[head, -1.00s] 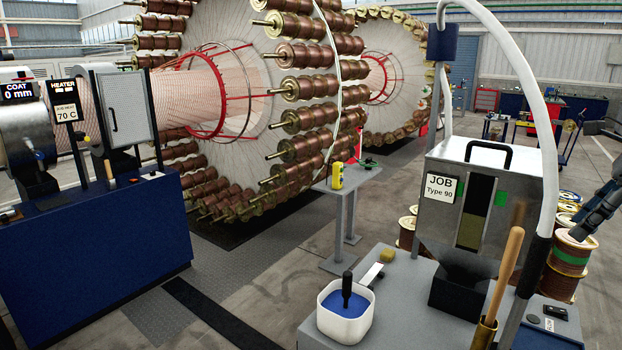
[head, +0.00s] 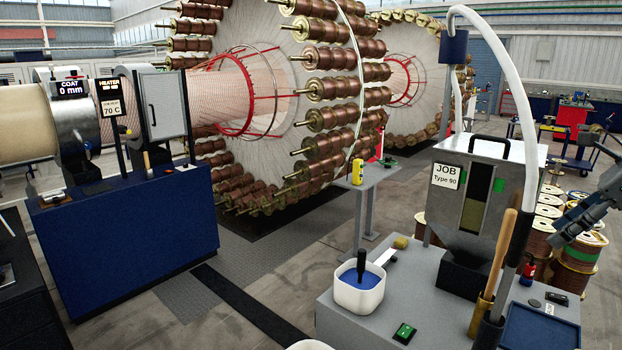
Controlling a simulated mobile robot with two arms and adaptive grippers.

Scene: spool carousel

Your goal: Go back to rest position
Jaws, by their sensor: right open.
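My right gripper (head: 563,228) shows at the right edge of the head view, dark grey, in the air in front of the wire spools. It is open, and I see nothing between its fingers. It is to the right of the grey hopper machine (head: 486,190) with the "JOB Type 90" sign and apart from it. My left gripper is out of view.
A grey bench (head: 430,290) below the hopper carries a white tub (head: 345,297) of blue stuff and a wooden-handled tool (head: 495,260). Spools (head: 580,250) stand at right. A blue cabinet (head: 130,240) is at left.

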